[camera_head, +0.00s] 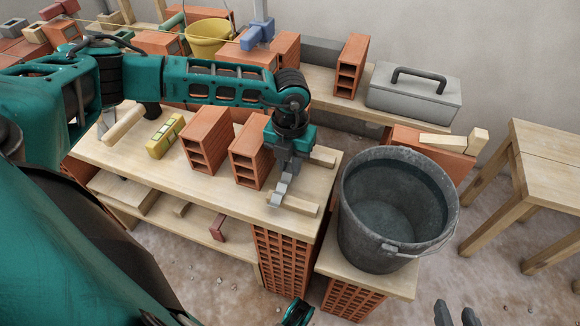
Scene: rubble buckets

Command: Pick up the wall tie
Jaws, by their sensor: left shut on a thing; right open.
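My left gripper (285,172) points down over the right end of the wooden bench (220,199), next to a hollow orange brick. It is shut on a small grey metal piece, which looks like the wall tie (278,193). The piece hangs below the fingers, close to a pale wood strip (294,204). I cannot tell whether it touches the strip or the bench. My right gripper (457,314) shows only its two dark fingers at the bottom edge, apart and empty, over the floor.
A grey bucket (355,215) stands on a low brick-supported board right of the bench. Hollow bricks (248,165) and a yellow spirit level (160,141) lie on the bench. A grey toolbox (410,100) is behind. A wooden stool (545,150) stands at right.

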